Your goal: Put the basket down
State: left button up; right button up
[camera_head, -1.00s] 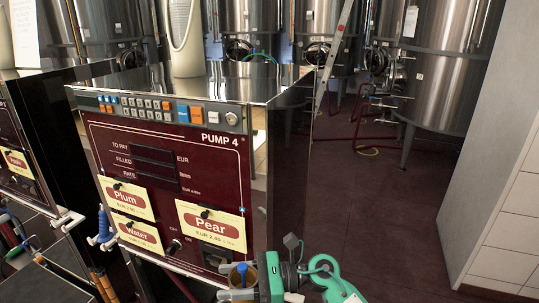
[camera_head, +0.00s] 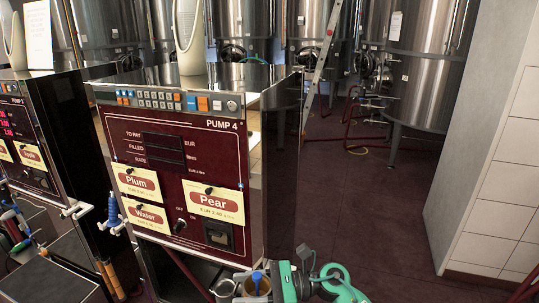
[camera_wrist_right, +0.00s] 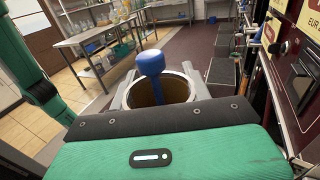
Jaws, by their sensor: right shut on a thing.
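My right gripper (camera_wrist_right: 163,92) is shut on a round, open-topped container (camera_wrist_right: 183,90) with a pale rim and brown inside. Its grey fingers lie on either side of the container. A blue stick-like piece with a thick rounded top (camera_wrist_right: 151,66) stands up out of the container. In the head view the container (camera_head: 245,288) and blue piece show at the bottom edge, in front of pump 4, beside my green wrist. I cannot make out a basket's shape or handle. My left gripper is not in view.
Pump 4 (camera_head: 183,150) stands close ahead with price cards, and another pump (camera_head: 28,140) is to its left. Steel tanks (camera_head: 420,60) and a ladder (camera_head: 318,70) stand behind. Dark red floor (camera_head: 365,200) is clear to the right, before a white wall (camera_head: 490,150). A steel table (camera_wrist_right: 110,45) is in the wrist view.

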aim_at(263, 292)
jog(key=shift+t, duration=0.3)
jog(key=d, duration=0.1)
jog(key=d+f, duration=0.2)
jog(key=shift+w+d, duration=0.25)
jog(key=shift+w, duration=0.15)
jog(key=w+d+f+m+t, duration=0.15)
jog(key=d+f, duration=0.25)
jog(key=d, duration=0.6)
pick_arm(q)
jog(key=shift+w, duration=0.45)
pick_arm(e)
jog(key=s+d+m+t+h, duration=0.4)
jog(key=d+m+t+h, duration=0.2)
jog(key=m+t+h, duration=0.2)
jog(key=s+d+r+m+t+h, duration=0.1)
jog(key=s+d+m+t+h, duration=0.3)
jog(key=m+t+h, duration=0.5)
jog(key=shift+s+d+h, duration=0.25)
jog(key=shift+d+h, duration=0.25)
jog(key=shift+d, duration=0.85)
jog(key=shift+r+t, duration=0.1)
jog(key=shift+t, duration=0.15)
